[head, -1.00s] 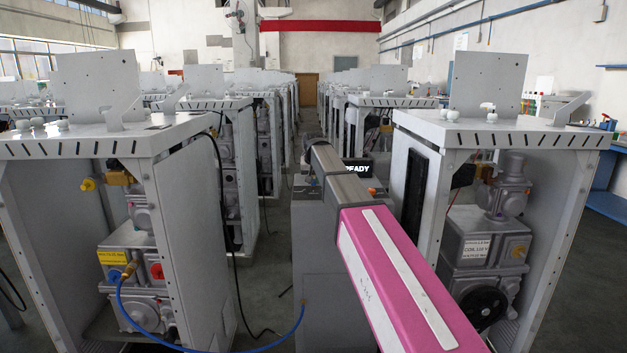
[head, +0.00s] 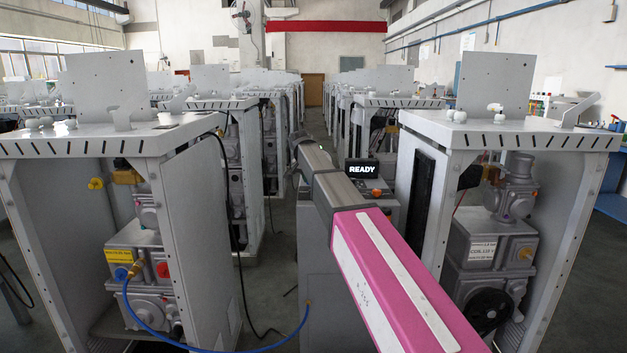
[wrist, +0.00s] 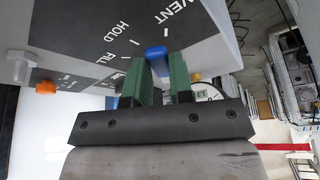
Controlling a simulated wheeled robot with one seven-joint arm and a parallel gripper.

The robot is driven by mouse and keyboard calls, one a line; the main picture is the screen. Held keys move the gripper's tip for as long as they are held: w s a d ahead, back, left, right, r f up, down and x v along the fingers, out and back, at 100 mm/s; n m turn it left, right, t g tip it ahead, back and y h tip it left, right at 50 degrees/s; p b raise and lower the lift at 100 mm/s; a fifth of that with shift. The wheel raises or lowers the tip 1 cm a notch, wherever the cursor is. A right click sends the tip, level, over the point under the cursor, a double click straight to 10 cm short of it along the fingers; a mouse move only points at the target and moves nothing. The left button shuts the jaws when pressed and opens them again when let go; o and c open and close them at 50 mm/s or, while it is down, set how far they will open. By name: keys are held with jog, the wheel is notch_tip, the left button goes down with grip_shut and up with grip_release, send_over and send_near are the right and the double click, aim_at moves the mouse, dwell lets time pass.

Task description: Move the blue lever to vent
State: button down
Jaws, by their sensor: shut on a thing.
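In the wrist view the blue lever (wrist: 156,53) stands at a dark dial panel (wrist: 85,35) printed VENT, HOLD and FILL. My gripper (wrist: 158,70) has its two green fingers on either side of the lever and is shut on it. The lever's end shows between the fingertips, on the side of the VENT label (wrist: 177,12). The rest of the lever is hidden by the fingers, so its exact setting is hard to tell. In the head view my arm hides the gripper and lever.
The head view shows a READY display (head: 362,169) and an orange knob (head: 376,192) on the middle unit. Open grey cabinets stand at left (head: 190,230) and right (head: 560,225). A blue hose (head: 150,325) runs from the left cabinet to the middle unit.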

jog(key=shift+w+a+m+h, duration=0.35)
jog(key=shift+a+m, duration=0.15)
jog(key=shift+m, duration=0.4)
jog(key=shift+g, duration=0.3)
jog(key=c, duration=1)
grip_release()
jog(key=v, duration=1)
jog(key=shift+r, duration=0.4)
jog(key=shift+s, duration=0.2)
